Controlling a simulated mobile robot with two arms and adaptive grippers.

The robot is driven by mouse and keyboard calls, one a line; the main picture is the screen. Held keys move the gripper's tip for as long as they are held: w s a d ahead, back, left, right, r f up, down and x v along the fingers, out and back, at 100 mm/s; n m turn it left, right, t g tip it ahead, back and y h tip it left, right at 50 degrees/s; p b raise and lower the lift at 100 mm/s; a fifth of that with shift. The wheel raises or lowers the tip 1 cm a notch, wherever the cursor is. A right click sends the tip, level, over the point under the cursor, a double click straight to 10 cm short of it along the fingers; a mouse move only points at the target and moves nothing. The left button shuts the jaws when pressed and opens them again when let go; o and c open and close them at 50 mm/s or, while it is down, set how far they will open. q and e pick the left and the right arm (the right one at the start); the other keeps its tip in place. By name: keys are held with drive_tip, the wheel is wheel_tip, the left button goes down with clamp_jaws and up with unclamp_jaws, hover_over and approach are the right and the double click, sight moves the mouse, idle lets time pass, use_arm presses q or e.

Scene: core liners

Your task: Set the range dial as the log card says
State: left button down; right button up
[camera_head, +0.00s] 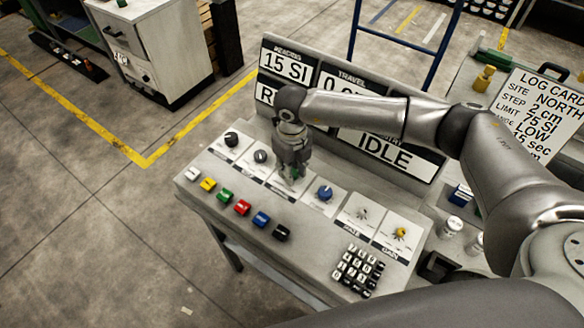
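The log card (543,112) stands at the right; it reads site NORTH, step 2 cm, limit 75 SI, a partly hidden line ending in LOW, and 15 sec. My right gripper (291,172) points down over the console's dial row. A bit of a green knob (296,174) shows at its fingertips; the gripper hides most of that knob and its label. I cannot tell whether the fingers touch it or how far apart they are. Other dials show: a black one (231,139), a dark one (260,156) and a blue one (325,193). Their labels are too small to read. My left gripper is out of view.
The console (215,190) has a row of coloured buttons (242,208) in front, a yellow knob (399,233) and a keypad (357,270). The display board (340,60) behind shows 15 SI and IDLE; my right arm covers part of it. Small jars (451,227) stand to the right.

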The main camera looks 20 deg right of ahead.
drive_tip(key=shift+c, duration=1.2)
drive_tip(key=shift+f, duration=0.1)
drive_tip(key=shift+f+n+b, duration=0.15)
drive_tip(key=shift+n+b, duration=0.65)
drive_tip(key=shift+b, duration=0.4)
drive_tip(key=n+b, duration=0.7)
drive_tip(key=b, duration=0.1)
use_arm(q)
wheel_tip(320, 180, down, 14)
drive_tip(key=b, duration=0.3)
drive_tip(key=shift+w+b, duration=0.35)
use_arm(e)
drive_tip(key=shift+r+n, duration=0.2)
drive_tip(key=shift+n, duration=1.5)
drive_tip(key=o, duration=1)
drive_tip(key=shift+o, duration=0.2)
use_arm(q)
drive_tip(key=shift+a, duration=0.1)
